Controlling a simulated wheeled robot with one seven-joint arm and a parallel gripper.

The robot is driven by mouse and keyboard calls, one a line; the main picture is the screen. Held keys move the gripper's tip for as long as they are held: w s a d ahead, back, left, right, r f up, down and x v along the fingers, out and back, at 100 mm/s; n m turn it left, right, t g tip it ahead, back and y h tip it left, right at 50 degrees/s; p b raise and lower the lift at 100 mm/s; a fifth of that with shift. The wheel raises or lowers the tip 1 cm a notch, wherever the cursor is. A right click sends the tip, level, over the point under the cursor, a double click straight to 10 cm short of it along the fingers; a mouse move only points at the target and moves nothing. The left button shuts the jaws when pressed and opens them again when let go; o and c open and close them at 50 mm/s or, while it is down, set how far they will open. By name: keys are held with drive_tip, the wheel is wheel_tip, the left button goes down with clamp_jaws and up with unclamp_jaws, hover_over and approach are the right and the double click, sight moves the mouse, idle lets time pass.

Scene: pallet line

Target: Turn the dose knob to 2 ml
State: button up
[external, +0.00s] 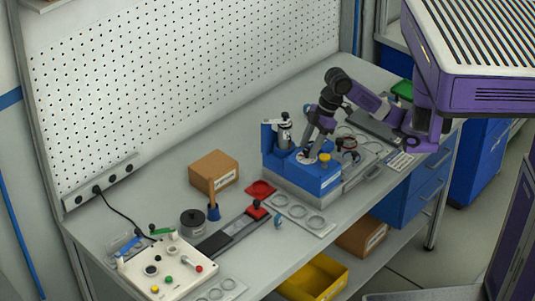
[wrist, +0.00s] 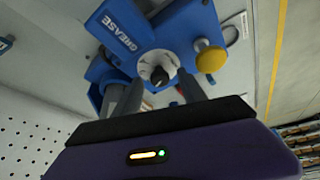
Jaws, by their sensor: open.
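The dose knob (wrist: 160,75) is a dark knob on a round white dial (wrist: 146,62), on the blue grease dispenser (wrist: 175,30). The dial's markings are too small to read. The dispenser also shows in the external view (external: 318,183), on a grey base on the bench. My gripper (wrist: 163,90) is open, its two grey fingers reaching toward the dial on either side of the knob. I cannot tell whether they touch it. In the external view my gripper (external: 309,154) points down at the dispenser's top and hides most of the dial.
A yellow knob (wrist: 210,57) sits on the dispenser close beside the dial. A silver canister (external: 284,133) stands behind my gripper. A cardboard box (external: 213,171), a red tray (external: 261,189) and a plate with round recesses (external: 300,212) lie around the dispenser.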

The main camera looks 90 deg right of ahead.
drive_tip(key=v, duration=0.7)
drive_tip(key=shift+s+r, duration=0.15)
drive_tip(key=shift+r, duration=0.15)
